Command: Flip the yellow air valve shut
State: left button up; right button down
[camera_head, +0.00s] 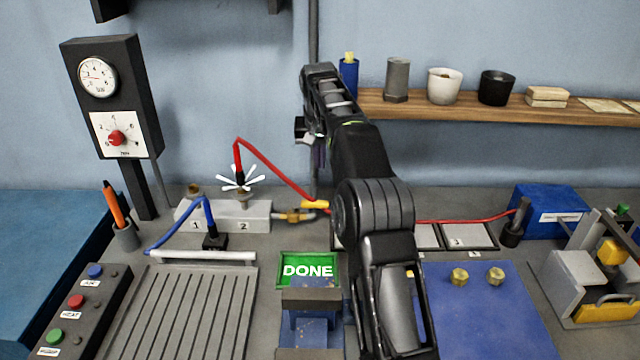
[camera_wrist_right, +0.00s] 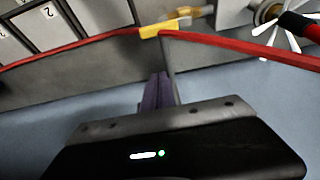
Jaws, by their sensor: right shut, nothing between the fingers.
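The yellow air valve handle (camera_head: 314,204) sits at the right end of the brass fitting (camera_head: 293,216), which comes out of the grey manifold block (camera_head: 250,216). The handle points right, roughly in line with the fitting. It also shows at the top of the right wrist view (camera_wrist_right: 160,29). My right gripper (camera_head: 318,157) is shut and empty, with its fingers above and behind the handle in the head view. In the right wrist view its fingers (camera_wrist_right: 160,88) point towards the handle; I cannot tell whether they touch it. My left gripper is out of view.
A red hose (camera_head: 270,162) arches from the manifold near the handle and crosses close to my fingers. A blue hose (camera_head: 175,228) loops at the left. A green DONE sign (camera_head: 308,270) stands in front. My right arm hides the bench right of the valve. A shelf (camera_head: 440,110) runs behind.

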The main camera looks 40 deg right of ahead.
aim_at(310, 204)
notch_tip(310, 204, down, 9)
jog(key=p, duration=0.1)
jog(key=shift+s+a+f, duration=0.15)
jog(key=shift+s+a, duration=0.1)
jog(key=shift+s, duration=0.15)
dwell(0.7)
